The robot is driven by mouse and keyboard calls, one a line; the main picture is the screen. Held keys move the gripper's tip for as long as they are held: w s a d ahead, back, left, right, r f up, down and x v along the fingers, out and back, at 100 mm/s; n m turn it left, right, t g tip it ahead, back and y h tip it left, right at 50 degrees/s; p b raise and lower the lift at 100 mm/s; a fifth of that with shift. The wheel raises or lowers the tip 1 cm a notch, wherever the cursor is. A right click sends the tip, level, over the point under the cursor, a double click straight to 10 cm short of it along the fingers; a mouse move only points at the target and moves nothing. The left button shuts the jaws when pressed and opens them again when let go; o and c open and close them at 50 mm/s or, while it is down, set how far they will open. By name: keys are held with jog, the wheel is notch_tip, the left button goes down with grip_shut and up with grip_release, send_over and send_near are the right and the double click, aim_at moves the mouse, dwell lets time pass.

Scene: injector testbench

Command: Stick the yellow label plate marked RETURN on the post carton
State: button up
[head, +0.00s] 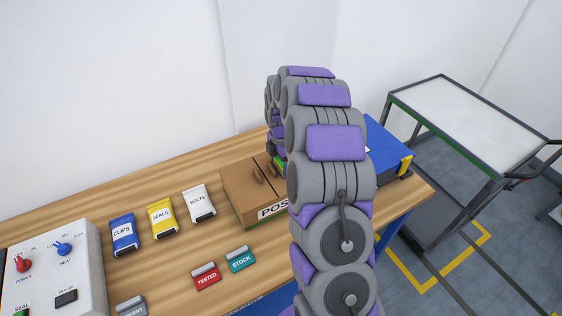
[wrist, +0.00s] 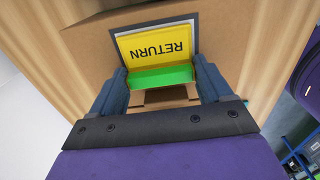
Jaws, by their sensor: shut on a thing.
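The yellow RETURN label plate (wrist: 156,45) shows upside down in the wrist view, with a green grip block (wrist: 162,77) at its near edge. My gripper (wrist: 160,84) is shut on the green block, one finger on each side. The plate lies over a dark-edged pale area on the post carton (wrist: 85,38); I cannot tell whether it touches. In the head view the brown carton (head: 240,190) stands on the bench, with "POS" readable on its front. My arm hides its right part and most of the gripper.
Red TESTED (head: 207,279) and teal STOCK (head: 240,261) plates lie in front of the carton. CLIPS (head: 123,234), SEALS (head: 161,217) and BOLTS (head: 198,203) packs lie left. A control box (head: 60,265) stands far left. A blue box (head: 390,150) is right, beyond it a cart (head: 460,115).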

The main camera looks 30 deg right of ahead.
aim_at(281, 163)
jog(key=o, duration=0.9)
jog(key=shift+f, duration=0.1)
jog(key=shift+o, duration=0.2)
notch_tip(281, 163, up, 16)
jog(key=p, duration=0.3)
jog(key=s+a+r+m, duration=0.4)
jog(key=s+a+r, duration=0.1)
jog(key=s+a, duration=0.3)
jog(key=s+a+m, duration=0.2)
jog(key=s+m, duration=0.2)
jog(key=s, duration=0.6)
jog(key=s+a+f+m+g+b, duration=0.1)
jog(key=s+a+m, duration=0.2)
jog(key=s, duration=0.8)
jog(key=s+a+f+m, duration=0.1)
jog(key=s+a+m, duration=0.2)
jog(key=s+m, duration=0.4)
jog(key=s, duration=0.4)
jog(key=shift+a+f+g, duration=0.25)
jog(key=shift+g, duration=0.15)
